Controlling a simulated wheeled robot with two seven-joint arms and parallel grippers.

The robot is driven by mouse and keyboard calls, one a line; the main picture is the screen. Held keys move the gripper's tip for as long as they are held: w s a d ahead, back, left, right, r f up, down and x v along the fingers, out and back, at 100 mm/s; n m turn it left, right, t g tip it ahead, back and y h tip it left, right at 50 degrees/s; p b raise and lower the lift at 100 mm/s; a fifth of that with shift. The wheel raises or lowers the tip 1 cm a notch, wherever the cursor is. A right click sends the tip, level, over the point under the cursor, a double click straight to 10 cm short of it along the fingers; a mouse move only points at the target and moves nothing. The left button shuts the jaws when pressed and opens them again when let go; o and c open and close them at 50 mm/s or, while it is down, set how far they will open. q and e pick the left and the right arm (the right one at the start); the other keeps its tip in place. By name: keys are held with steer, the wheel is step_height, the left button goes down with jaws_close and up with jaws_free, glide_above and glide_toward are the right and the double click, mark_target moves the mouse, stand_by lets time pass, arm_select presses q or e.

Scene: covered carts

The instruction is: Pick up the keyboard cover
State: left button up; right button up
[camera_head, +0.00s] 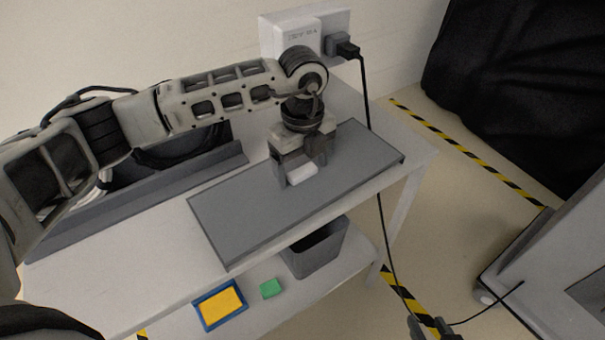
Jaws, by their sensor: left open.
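The keyboard cover appears to be the flat grey panel (235,213) lying on the white cart top. A small white block (301,174), perhaps its handle, shows on it. My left gripper (299,177) reaches down over the panel's middle. Its jaws are open, with one finger on each side of the white block. I cannot tell whether they touch it. Two dark tips of my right gripper (430,328) show at the bottom edge, apart and empty, away from the panel.
The white cart (160,270) has a grey bin (318,247), a blue-and-yellow tray (220,305) and a green block (270,288) on its lower shelf. A black cable (381,225) hangs from a wall plug (343,47). Another cart (560,262) stands at right.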

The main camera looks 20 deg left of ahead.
arm_select(q)
steer(key=c, duration=1.1)
steer(key=shift+r, duration=0.15)
